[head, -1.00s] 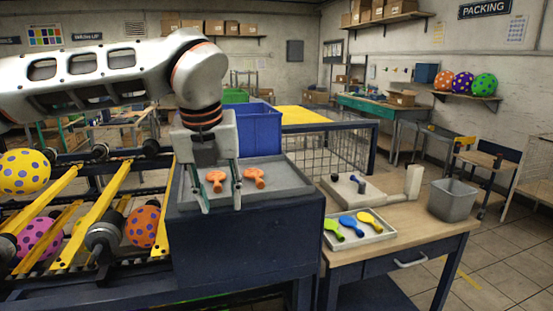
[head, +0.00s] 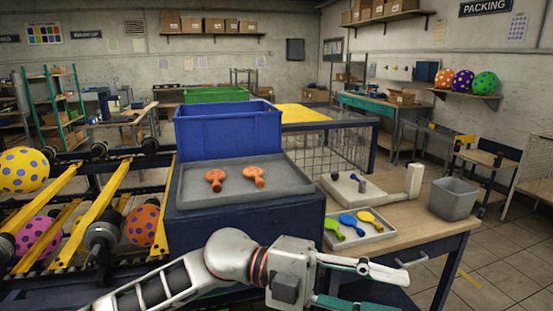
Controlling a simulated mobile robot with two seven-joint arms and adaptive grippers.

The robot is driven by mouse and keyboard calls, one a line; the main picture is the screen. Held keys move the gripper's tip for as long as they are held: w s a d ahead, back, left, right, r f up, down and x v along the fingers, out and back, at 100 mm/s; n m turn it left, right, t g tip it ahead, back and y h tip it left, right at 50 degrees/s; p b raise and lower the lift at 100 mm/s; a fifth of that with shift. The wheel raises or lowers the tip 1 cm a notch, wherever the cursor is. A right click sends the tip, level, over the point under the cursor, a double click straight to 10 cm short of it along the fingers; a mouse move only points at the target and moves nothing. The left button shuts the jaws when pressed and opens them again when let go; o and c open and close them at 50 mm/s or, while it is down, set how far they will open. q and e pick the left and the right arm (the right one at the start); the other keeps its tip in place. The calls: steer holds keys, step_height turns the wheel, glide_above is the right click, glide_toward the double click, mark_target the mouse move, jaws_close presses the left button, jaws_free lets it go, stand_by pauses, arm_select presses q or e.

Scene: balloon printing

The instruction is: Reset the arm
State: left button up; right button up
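My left arm comes in low from the left, and my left gripper (head: 398,294) is at the bottom of the head view, pointing right. Its two fingers are spread with nothing between them. It is in front of the small wooden table and clear of the grey tray (head: 300,187). Two orange deflated balloons (head: 215,179) (head: 254,176) lie apart in that tray. My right gripper is not in view.
A blue bin (head: 228,130) stands behind the grey tray. At left, dotted balloons (head: 24,170) sit among yellow rails (head: 90,215). On the wooden table (head: 405,215) are a small tray (head: 385,234) with green, blue and yellow balloons and a grey bucket (head: 453,200).

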arm_select(q)
steer(key=w+a+f+n+t+h, duration=0.1)
steer(key=w+a+f+n+t, duration=0.4)
steer(key=n+t, duration=0.5)
steer(key=w+a+f+n+t, duration=0.4)
steer(key=w+a+n+t, duration=0.2)
steer(key=w+n+t, duration=0.35)
steer(key=a+f+n+t+y, duration=0.4)
steer(key=a+f+n+y, duration=0.25)
steer(key=f, duration=0.25)
steer(key=s+a+f+n+g+y, duration=0.2)
steer(key=s+a+f, duration=0.4)
steer(key=f, duration=0.3)
steer(key=s+a+f+n+g+y, duration=0.2)
steer(key=s+a+f+y, duration=0.2)
steer(key=f, duration=0.6)
steer(key=s+a+f+n+g+y, duration=0.2)
steer(key=s+a+f+n+y, duration=0.1)
steer(key=s+a+f, duration=0.4)
step_height(320, 180, down, 3)
steer(key=shift+s+a+f, duration=0.2)
steer(key=shift+s+a, duration=0.2)
steer(key=shift+s, duration=0.25)
